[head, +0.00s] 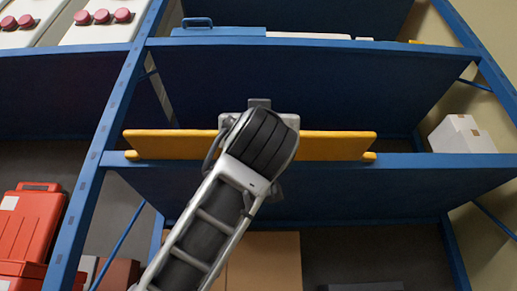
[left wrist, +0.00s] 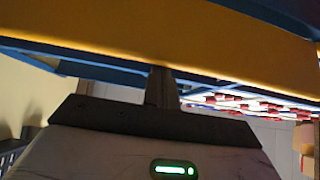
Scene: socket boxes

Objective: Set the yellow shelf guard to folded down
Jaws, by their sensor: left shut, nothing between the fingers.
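The yellow shelf guard (head: 330,145) is a long flat bar along the front edge of the middle blue shelf. It stands up from the edge, with a rounded yellow mount at each end. My left gripper (head: 259,104) is at the guard's middle, and my wrist covers that part of it. In the left wrist view the guard (left wrist: 180,45) crosses the top as a wide yellow band. The shut, empty fingers (left wrist: 162,75) reach its lower edge there; I cannot tell whether they touch it. My right gripper is not in view.
The blue shelf (head: 430,170) has an upright (head: 110,125) to its left. A white box (head: 461,134) stands on it at the right. Red cases (head: 30,225) are at lower left, and a cardboard box (head: 265,262) is below.

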